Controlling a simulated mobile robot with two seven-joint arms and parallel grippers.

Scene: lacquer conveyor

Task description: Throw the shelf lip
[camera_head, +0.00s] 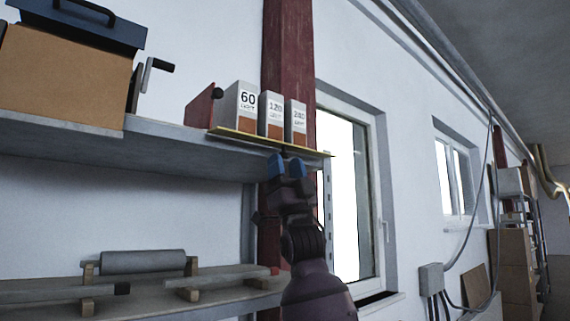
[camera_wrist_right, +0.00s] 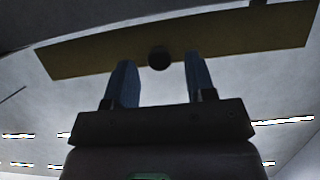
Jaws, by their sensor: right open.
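The shelf lip is a thin yellow strip (camera_head: 238,137) along the front of the upper shelf's right end, under three grit boxes. In the right wrist view it is a tan-yellow board (camera_wrist_right: 95,52) crossing above my fingers, with a dark round spot or knob (camera_wrist_right: 159,60) near its middle. My right gripper (camera_head: 286,166) has blue fingertips and is just below the lip, pointing up. In the wrist view its two fingers (camera_wrist_right: 158,82) are apart, one on each side of the dark round part, with nothing held between them. Whether they touch the lip is unclear. My left gripper is not in view.
Boxes marked 60 (camera_head: 240,105), 120 (camera_head: 271,115) and 240 (camera_head: 296,120) stand above the lip. A dark red plate (camera_head: 200,108) is beside them. A large brown box (camera_head: 62,75) is on the left. A lower shelf (camera_head: 215,298) holds a roller. A window is right of my arm.

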